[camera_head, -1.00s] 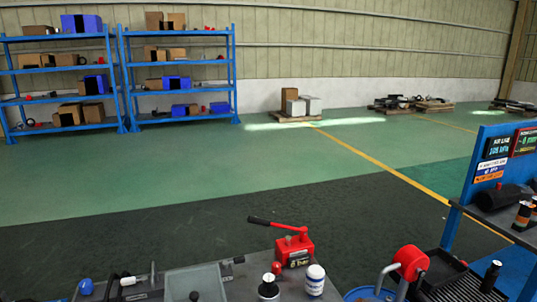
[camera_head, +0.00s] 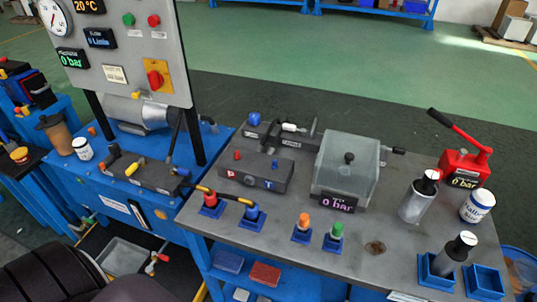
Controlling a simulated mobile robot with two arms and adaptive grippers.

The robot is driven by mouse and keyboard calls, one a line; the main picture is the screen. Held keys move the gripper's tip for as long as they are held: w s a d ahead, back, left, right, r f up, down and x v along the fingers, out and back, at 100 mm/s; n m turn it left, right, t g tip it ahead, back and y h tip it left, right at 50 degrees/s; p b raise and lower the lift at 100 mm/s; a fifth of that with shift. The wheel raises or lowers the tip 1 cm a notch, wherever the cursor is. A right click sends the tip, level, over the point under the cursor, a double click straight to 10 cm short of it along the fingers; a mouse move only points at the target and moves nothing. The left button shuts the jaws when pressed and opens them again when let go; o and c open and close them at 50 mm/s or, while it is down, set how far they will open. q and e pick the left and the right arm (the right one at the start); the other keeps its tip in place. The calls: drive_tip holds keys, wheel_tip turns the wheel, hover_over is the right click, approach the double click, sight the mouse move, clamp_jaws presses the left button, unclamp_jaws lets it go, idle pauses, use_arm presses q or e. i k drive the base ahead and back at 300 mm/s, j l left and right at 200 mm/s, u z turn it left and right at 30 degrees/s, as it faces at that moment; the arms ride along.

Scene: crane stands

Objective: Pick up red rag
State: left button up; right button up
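A flat red folded piece (camera_head: 264,273), which looks like the red rag, lies on the blue shelf under the front edge of the grey worktop (camera_head: 315,262). A similar blue piece (camera_head: 228,260) lies beside it on the left. A pale piece, partly cut off by the lower picture edge, is just in front. Neither of my grippers shows in the head view, so I cannot see whether they are open or shut.
On the worktop stand a clear-lidded box (camera_head: 346,168), a red hand pump (camera_head: 463,168), metal bottles, a white jar (camera_head: 477,206) and blue holders. A gauge panel (camera_head: 128,45) rises at the left. Green floor behind is open.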

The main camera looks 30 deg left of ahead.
sight(266, 274)
drive_tip(key=u, duration=1)
